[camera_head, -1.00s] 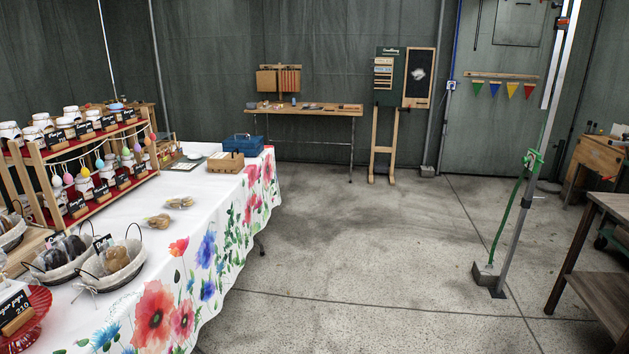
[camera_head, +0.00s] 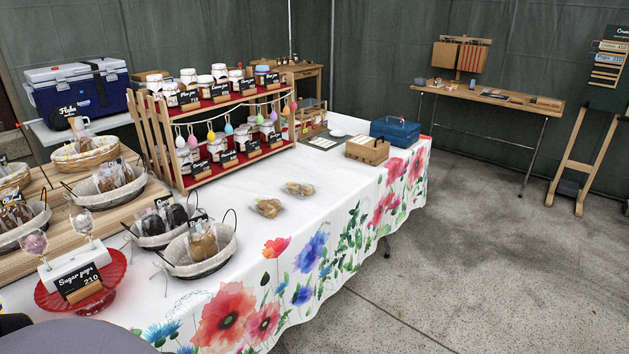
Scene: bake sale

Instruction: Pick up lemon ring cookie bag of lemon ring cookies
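Two clear bags of ring-shaped, pale brown cookies lie flat on the white flowered tablecloth near the middle of the table. The nearer cookie bag (camera_head: 267,207) is a little left of the farther cookie bag (camera_head: 299,189). No label shows on either, so I cannot tell which holds lemon rings. A basket (camera_head: 200,257) with a bag of brown cookies (camera_head: 202,241) stands nearer to me. Neither of my grippers is in view.
The table (camera_head: 335,195) has a wooden jar rack (camera_head: 170,150), a blue box (camera_head: 395,131), a wooden box (camera_head: 367,150) and a red stand (camera_head: 85,295) with pops. More baskets stand at left. The cloth around the loose bags is clear. Concrete floor (camera_head: 470,270) is open at right.

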